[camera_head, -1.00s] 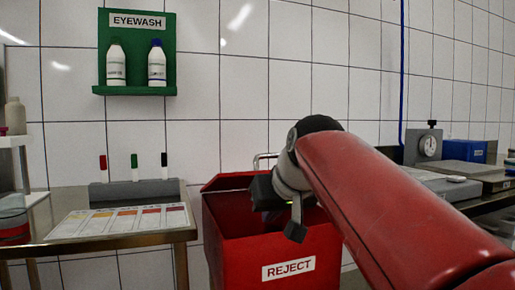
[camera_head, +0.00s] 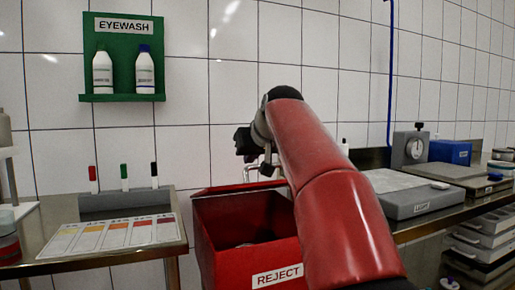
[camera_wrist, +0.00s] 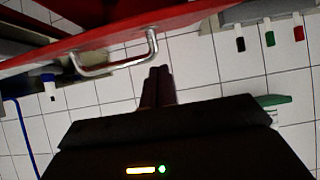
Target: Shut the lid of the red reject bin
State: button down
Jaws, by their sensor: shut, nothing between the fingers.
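The red reject bin (camera_head: 235,240) stands low in front of the wall, its inside visible from above. Its lid (camera_head: 225,190) is open at the back and shows nearly edge-on, with a metal handle (camera_head: 247,171) just behind it. In the wrist view the red lid (camera_wrist: 95,38) crosses the top and its handle (camera_wrist: 112,66) hangs close to my fingers. My gripper (camera_head: 243,142) is above the lid's back edge; its shut, empty fingers (camera_wrist: 159,82) point toward the lid near the handle, with no clear contact. My arm hides the bin's right side.
A steel table (camera_head: 180,237) with a colour chart (camera_head: 112,234) and several markers stands left of the bin. A counter (camera_head: 440,212) with a scale (camera_head: 411,148) is on the right. A green eyewash shelf (camera_head: 122,60) hangs on the tiled wall above left.

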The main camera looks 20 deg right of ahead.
aim_at(252, 173)
jog(key=shift+s+f+b, duration=0.15)
jog(key=shift+f+b, duration=0.3)
jog(key=shift+f, duration=0.65)
jog(key=shift+s+f+b, duration=0.15)
jog(key=shift+f+b, duration=0.25)
jog(key=shift+f, duration=0.65)
